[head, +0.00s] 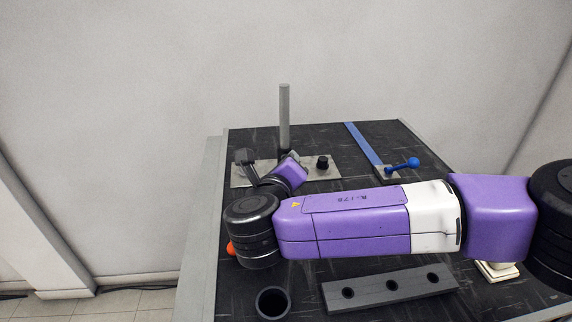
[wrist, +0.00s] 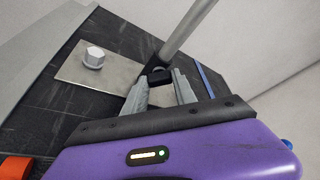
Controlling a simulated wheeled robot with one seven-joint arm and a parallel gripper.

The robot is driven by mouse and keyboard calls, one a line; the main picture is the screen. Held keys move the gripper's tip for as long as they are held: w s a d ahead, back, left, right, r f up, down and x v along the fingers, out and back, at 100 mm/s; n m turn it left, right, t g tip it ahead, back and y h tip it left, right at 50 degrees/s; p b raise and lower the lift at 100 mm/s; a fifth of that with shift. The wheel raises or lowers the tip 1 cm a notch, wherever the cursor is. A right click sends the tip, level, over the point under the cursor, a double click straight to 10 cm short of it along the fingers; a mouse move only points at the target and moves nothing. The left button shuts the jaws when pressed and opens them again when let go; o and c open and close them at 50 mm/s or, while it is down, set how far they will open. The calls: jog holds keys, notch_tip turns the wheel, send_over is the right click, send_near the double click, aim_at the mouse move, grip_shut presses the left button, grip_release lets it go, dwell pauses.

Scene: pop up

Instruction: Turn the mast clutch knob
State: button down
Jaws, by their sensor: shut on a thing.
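A grey mast (head: 284,112) stands upright on a metal plate (head: 325,175) near the back of the dark table. In the wrist view the mast (wrist: 188,32) rises just beyond my gripper (wrist: 167,90). The jaws are shut on a small black knob (wrist: 160,75) close to the mast's foot. I take this as the mast clutch knob, but the fingers hide much of it and its angle cannot be told. In the head view my purple hand largely covers the grip. A pale hexagonal bolt head (wrist: 93,58) sits on the plate to the left.
A second black knob (head: 323,162) is at the plate's right. A blue ball-ended lever (head: 402,165) and blue strip (head: 363,143) lie further right. In front are a dark cup (head: 272,304) and a grey block with holes (head: 390,290). Something orange (head: 231,248) shows beside my arm.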

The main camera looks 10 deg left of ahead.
jog(key=shift+a+f+n+t+h, duration=0.15)
jog(key=shift+n+t+h, duration=0.55)
jog(key=shift+n, duration=0.9)
jog(key=c, duration=1)
grip_release()
notch_tip(320, 180, up, 20)
jog(key=b, duration=0.4)
